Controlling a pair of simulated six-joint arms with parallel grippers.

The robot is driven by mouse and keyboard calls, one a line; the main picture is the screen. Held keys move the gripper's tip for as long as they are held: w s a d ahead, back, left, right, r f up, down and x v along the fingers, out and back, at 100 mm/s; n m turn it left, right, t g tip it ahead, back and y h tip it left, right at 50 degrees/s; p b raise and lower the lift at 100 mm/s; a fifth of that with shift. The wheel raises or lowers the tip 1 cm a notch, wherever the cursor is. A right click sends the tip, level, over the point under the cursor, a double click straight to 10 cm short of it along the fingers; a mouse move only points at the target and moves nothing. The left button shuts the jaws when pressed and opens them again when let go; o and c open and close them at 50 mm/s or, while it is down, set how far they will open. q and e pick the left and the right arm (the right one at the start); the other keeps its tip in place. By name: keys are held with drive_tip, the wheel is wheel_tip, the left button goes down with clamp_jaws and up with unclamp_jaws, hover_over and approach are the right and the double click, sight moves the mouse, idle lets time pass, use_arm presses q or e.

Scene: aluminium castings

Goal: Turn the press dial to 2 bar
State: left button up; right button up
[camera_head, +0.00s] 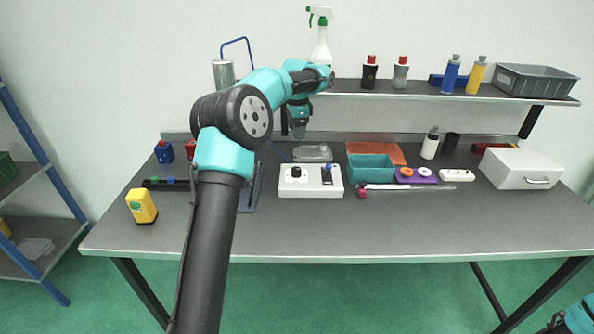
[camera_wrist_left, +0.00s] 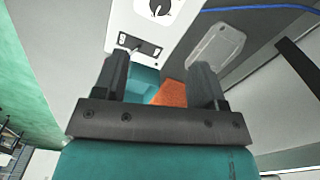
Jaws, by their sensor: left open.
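The white control box (camera_head: 311,181) stands on the table near the middle. It bears a round black dial knob (camera_head: 296,172) on its left and a dark switch with a blue part (camera_head: 327,175) on its right. In the left wrist view the dial (camera_wrist_left: 157,8) shows at the top edge, partly cut off; its setting cannot be read. My left gripper (camera_head: 298,132) hangs above and behind the box, apart from it. Its two fingers (camera_wrist_left: 160,72) are spread, with nothing between them. My right gripper is not seen.
A teal bin (camera_head: 371,168), an orange tray (camera_head: 388,150) and a purple holder with rings (camera_head: 416,180) stand right of the box. A clear lidded case (camera_head: 312,153) lies behind it. A yellow block (camera_head: 141,206) stands at left. The front table strip is clear.

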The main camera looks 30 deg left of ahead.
sight(297, 169)
use_arm(q)
wheel_tip(297, 169, down, 17)
drive_tip(key=shift+r, duration=0.1)
idle(0.5)
drive_tip(key=shift+c, duration=0.5)
drive_tip(key=c, duration=0.8)
drive_tip(key=shift+c, duration=0.2)
